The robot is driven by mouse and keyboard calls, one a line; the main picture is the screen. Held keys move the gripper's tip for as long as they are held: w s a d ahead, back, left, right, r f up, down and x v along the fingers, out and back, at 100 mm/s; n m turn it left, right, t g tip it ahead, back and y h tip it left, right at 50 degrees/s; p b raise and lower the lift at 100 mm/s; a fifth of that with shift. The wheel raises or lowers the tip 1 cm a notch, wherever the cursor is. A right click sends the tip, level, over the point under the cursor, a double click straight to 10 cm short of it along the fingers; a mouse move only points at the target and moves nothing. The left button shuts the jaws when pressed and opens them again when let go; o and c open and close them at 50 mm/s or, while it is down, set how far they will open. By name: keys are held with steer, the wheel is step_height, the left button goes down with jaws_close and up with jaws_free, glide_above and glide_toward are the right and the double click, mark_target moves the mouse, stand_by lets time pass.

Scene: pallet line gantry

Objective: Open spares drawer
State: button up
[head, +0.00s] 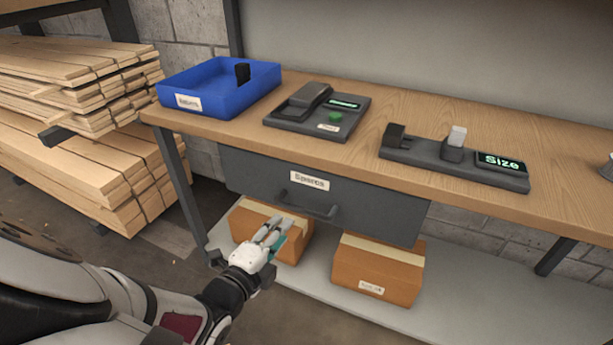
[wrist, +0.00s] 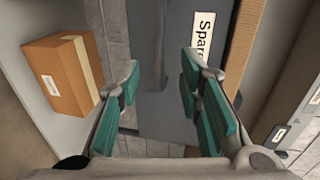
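The spares drawer (head: 350,202) is a dark grey drawer under the wooden bench, with a white "Spares" label (head: 309,180) and a dark bar handle (head: 306,209). It looks shut. My gripper (head: 275,232) is in front of and a little below the drawer, left of the handle in the head view. In the wrist view, my gripper (wrist: 160,82) has its teal-padded fingers apart with nothing between them. The handle (wrist: 158,45) shows ahead, roughly in line with the gap between the fingers. The fingers look apart from the handle.
Cardboard boxes (head: 378,271) sit on the lower shelf (head: 330,307), one partly behind my gripper. A bench leg (head: 181,185) stands to the left. On the bench are a blue tray (head: 217,92), a button panel (head: 318,110) and a "Size" device (head: 455,160). Planks (head: 80,150) are stacked at left.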

mark_target(299, 208)
steer(key=b+x, duration=0.3)
steer(key=x, duration=0.7)
steer(key=shift+w, duration=0.2)
steer(key=shift+d, duration=0.1)
steer(key=shift+c, duration=0.5)
jaws_close()
